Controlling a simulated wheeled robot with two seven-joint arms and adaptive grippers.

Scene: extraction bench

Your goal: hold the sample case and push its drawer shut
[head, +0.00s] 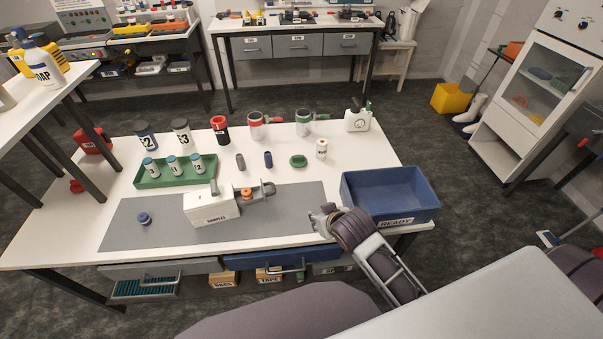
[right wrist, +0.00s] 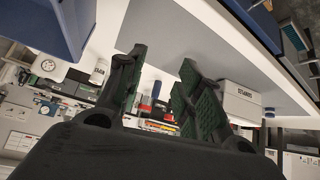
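The white sample case (head: 212,209), labelled SAMPLES, stands on the grey mat (head: 292,202) in the head view. Its drawer (head: 256,195) sticks out to the right, and a small orange item (head: 246,193) shows in it. My right gripper (head: 322,218) is to the right of the drawer, apart from it, over the mat's right edge. In the right wrist view the two fingers of the gripper (right wrist: 160,90) are spread with nothing between them. The case (right wrist: 240,101) shows beyond the right finger, which hides the drawer area. My left gripper is not in view.
A blue READY bin (head: 390,219) stands right of my right gripper. Behind the mat are a green tray (head: 150,182) with several vials, a grey cap (head: 240,161) and a green ring (head: 298,161). A blue cap (head: 144,218) lies left on the mat.

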